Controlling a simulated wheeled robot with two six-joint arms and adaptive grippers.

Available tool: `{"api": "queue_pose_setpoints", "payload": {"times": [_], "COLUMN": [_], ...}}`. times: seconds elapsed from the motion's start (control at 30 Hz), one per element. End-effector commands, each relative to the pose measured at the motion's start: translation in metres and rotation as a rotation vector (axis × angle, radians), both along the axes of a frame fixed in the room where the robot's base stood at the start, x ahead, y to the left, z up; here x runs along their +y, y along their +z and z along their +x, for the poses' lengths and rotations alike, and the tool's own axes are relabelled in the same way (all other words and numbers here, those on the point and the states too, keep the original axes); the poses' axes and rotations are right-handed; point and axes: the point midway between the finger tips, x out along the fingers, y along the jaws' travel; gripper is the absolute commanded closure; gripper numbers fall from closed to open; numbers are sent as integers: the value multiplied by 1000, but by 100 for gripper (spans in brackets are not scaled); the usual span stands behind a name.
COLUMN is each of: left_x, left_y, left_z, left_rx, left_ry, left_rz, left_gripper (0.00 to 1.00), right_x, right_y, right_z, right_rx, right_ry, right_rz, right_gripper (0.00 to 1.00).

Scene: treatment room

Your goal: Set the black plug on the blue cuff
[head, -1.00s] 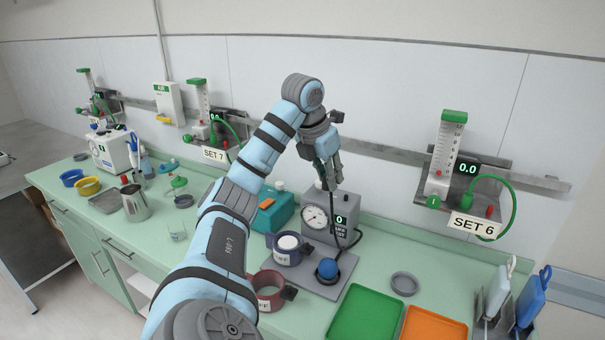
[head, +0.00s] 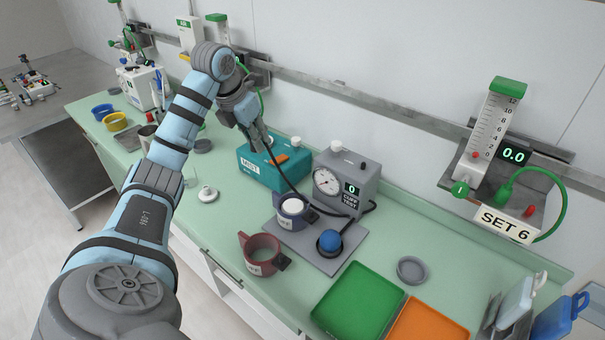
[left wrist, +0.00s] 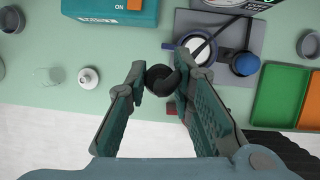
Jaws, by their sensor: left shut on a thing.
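The blue cuff (head: 281,217) is a dark blue ring around a white cylinder, with a label and a dark block on its right side. It stands on the grey base of the gauge unit and also shows in the left wrist view (left wrist: 182,57). My left gripper (head: 262,143) is above the teal box, left of and higher than the cuff. It is shut on the black plug (left wrist: 159,79), which sits between the fingertips in the left wrist view. A black cable hangs from the plug past the cuff toward the gauge unit. The fingers mostly hide the plug in the head view.
The gauge unit (head: 341,189) stands behind the cuff, with a blue bulb (head: 329,241) on its base. A red cuff (head: 245,251) stands in front. The teal box (head: 257,172) is behind left. Green (head: 355,300) and orange (head: 425,322) trays lie to the right.

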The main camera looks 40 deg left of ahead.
Motion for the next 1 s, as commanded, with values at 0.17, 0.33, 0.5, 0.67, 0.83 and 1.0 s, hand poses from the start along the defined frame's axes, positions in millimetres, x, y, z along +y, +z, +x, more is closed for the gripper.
{"api": "queue_pose_setpoints", "payload": {"times": [0.17,0.33,0.5,0.67,0.83,1.0], "left_x": [-74,-127,-139,-139,-139,-139], "left_y": [-59,-98,-111,-125,-141,-146], "left_z": [33,45,47,47,48,48], "left_rx": [6,-9,-15,-15,-15,-15], "left_ry": [-210,-335,-364,-363,-363,-362], "left_rz": [-11,-22,-23,-24,-24,-24], "left_gripper": [97,97,97,97,97,97], "right_x": [0,0,0,0,0,0], "right_y": [20,28,24,12,-2,-6], "right_z": [-10,-7,-1,-1,-1,-1], "right_rx": [18,12,1,1,1,2], "right_ry": [0,-1,0,0,0,0], "right_rz": [0,0,0,0,0,0], "right_gripper": [60,60,60,60,60,60]}}
